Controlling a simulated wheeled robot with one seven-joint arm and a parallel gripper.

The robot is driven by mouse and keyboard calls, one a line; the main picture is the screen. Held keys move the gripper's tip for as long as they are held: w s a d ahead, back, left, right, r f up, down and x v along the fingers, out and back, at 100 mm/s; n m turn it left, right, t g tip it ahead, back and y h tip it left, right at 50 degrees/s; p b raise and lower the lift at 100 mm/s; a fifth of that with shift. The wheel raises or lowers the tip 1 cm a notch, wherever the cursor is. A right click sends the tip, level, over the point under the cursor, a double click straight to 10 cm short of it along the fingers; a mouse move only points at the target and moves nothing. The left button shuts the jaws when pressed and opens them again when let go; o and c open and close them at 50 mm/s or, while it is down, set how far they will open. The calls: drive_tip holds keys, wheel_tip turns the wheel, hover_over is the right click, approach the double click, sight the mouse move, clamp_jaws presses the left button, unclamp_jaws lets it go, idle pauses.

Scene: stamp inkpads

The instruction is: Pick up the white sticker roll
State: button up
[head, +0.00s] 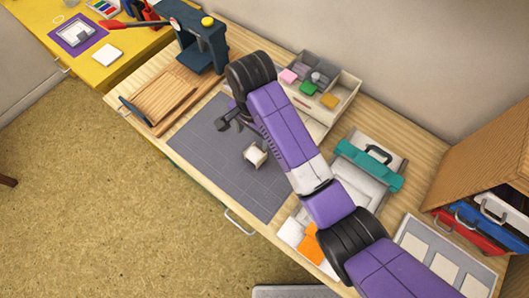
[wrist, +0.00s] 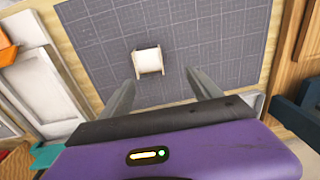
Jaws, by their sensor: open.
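The white sticker roll (head: 254,155) sits on the grey gridded mat (head: 205,148), near the mat's middle. In the wrist view the white roll (wrist: 149,61) lies just beyond my fingertips, a little left of the midline between them. My gripper (wrist: 162,78) is open, with its two fingers spread apart and nothing between them. In the head view my gripper (head: 230,119) is over the mat, up and left of the roll, and partly hidden by my arm.
A wooden tray (head: 165,96) and a dark blue press (head: 203,42) stand left of the mat. An organizer box (head: 346,88) with colored pads is behind. The mat around the roll is clear.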

sight(257, 151)
drive_tip(key=shift+s+d+m+g, duration=0.3)
drive_tip(key=shift+s+d, duration=0.05)
drive_tip(key=shift+s, duration=0.2)
drive_tip(key=shift+s+f, duration=0.1)
drive_tip(key=shift+f, duration=0.05)
wheel_tip(257, 151, down, 8)
drive_tip(key=shift+s+r+p, duration=0.15)
drive_tip(key=shift+r+p, duration=0.1)
drive_tip(key=shift+p, duration=0.25)
drive_tip(key=c, duration=1.5)
drive_tip(key=shift+o, duration=0.2)
drive_tip(key=shift+r, duration=0.15)
